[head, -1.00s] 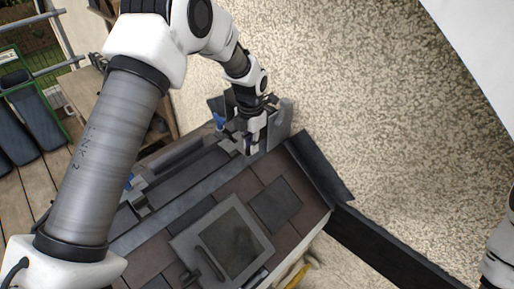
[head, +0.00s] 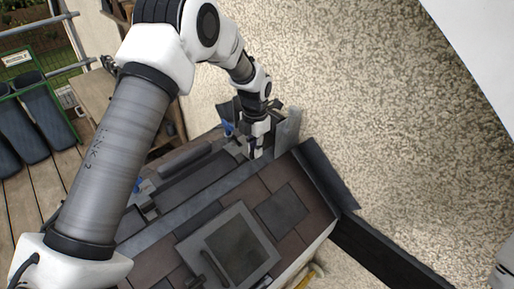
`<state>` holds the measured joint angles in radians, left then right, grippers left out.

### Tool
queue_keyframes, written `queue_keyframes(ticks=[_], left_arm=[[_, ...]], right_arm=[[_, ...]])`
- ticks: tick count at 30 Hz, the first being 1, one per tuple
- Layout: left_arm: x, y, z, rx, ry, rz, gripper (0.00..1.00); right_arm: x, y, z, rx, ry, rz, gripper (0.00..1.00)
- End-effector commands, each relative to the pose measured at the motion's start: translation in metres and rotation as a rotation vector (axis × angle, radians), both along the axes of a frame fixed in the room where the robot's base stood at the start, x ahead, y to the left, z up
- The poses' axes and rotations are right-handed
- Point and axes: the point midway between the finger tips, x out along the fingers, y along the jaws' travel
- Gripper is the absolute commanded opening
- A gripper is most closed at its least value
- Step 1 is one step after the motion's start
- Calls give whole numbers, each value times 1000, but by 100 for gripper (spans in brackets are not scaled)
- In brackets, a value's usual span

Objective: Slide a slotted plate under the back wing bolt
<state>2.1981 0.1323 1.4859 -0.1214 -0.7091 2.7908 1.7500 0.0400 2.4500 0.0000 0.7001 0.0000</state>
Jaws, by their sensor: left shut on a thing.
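My left gripper (head: 254,152) points down at the far end of the roof's ridge strip, close to the wall. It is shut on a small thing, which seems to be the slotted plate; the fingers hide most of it. A blue part (head: 228,128), apparently the back wing bolt, shows just left of the gripper, partly hidden by it. Another blue part (head: 137,185) sits at the near left end of the strip, partly behind my left arm. I cannot tell whether the plate touches the back bolt. My right gripper is out of view.
A framed roof window (head: 238,250) lies among brown and grey tiles. A grey upright piece (head: 289,128) stands right of the gripper. A dark flashing (head: 326,178) runs beside the pebbled wall (head: 390,110). A green rack with dark rolls (head: 38,128) stands at the left.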

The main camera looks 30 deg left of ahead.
Motion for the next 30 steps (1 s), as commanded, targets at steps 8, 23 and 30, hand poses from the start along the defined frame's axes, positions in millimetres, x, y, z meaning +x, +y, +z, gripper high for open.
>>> queue_keyframes(ticks=[8, 23, 30], left_arm=[[0, 1, 0, 0, 0, 0, 0], [4, 11, 1, -1, 0, 2, 0], [4, 12, 1, 0, 0, 1, 0]], right_arm=[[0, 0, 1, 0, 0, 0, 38], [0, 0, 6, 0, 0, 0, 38], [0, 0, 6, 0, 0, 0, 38]])
